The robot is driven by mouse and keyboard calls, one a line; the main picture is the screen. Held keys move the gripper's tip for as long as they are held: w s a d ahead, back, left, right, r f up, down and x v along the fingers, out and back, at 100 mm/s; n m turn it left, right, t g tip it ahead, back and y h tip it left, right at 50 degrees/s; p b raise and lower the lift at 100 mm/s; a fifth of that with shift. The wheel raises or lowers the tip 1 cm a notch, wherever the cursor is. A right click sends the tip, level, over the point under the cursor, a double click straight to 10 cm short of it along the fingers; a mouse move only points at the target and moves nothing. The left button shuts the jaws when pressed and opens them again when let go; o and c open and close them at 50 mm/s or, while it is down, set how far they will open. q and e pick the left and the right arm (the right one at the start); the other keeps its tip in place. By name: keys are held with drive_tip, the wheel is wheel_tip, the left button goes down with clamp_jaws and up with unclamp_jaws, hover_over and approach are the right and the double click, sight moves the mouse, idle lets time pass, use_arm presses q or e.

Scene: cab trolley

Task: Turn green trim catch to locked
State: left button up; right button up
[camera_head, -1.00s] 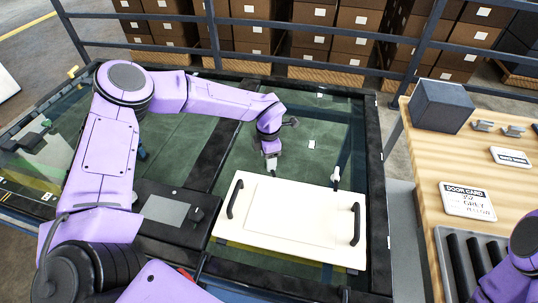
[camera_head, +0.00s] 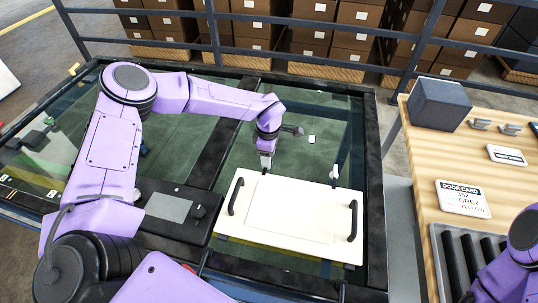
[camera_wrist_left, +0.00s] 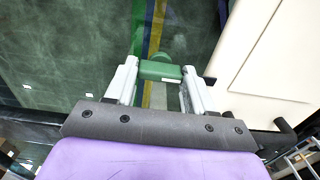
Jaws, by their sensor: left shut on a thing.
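The green trim catch (camera_wrist_left: 160,70) shows in the left wrist view as a small green block with a rounded knob behind it, beside the cream panel's edge. My left gripper (camera_wrist_left: 160,74) is shut on this block, one pale finger on each side. In the head view my left gripper (camera_head: 266,163) reaches down at the back edge of the cream panel (camera_head: 290,208), and the catch is hidden there. Which way the catch is turned is hard to tell. My right arm shows only in part at the lower right, and its gripper is out of view.
The panel has two black handles (camera_head: 353,221) and lies on a dark-framed glass bed (camera_head: 372,130). Another small fitting (camera_head: 334,172) stands at its back edge. A dark box with a grey screen (camera_head: 168,207) is at left. A wooden table (camera_head: 430,165) is at right.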

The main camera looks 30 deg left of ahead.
use_arm(q)
drive_tip(key=shift+w+r, duration=0.15)
drive_tip(key=o, duration=1)
drive_tip(key=shift+o, duration=0.2)
wheel_tip(320, 180, up, 10)
drive_tip(key=b, duration=0.2)
drive_tip(key=shift+r, duration=0.25)
